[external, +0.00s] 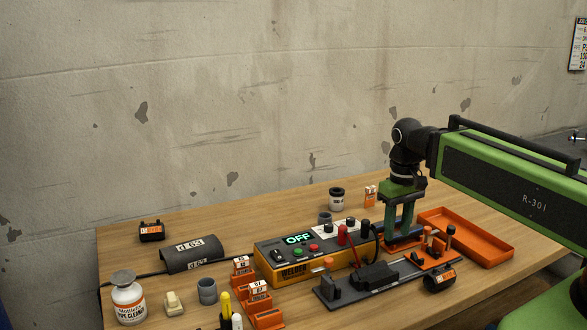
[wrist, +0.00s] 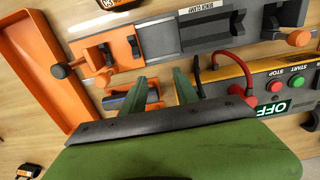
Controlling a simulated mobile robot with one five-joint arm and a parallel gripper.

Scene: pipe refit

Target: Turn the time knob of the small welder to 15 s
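The small welder (external: 310,260) is a yellow and black box in the middle of the table. Its green display (external: 299,239) reads OFF, and the display also shows in the wrist view (wrist: 274,109). Dark knobs with white scale plates (external: 334,228) sit at the back right of its top. The knob settings and labels are too small to read, and I cannot tell which is the time knob. My gripper (external: 401,238) points down just right of the welder, apart from the knobs. In the wrist view my gripper's green fingers (wrist: 159,78) are spread with nothing held between them.
A clamp fixture (external: 365,281) lies in front of the welder. An orange tray (external: 480,240) is at the right. A red lead (external: 343,235) rises from the welder top. A grey pipe piece (external: 190,254), a cleaner bottle (external: 127,300) and orange holders (external: 258,298) stand left.

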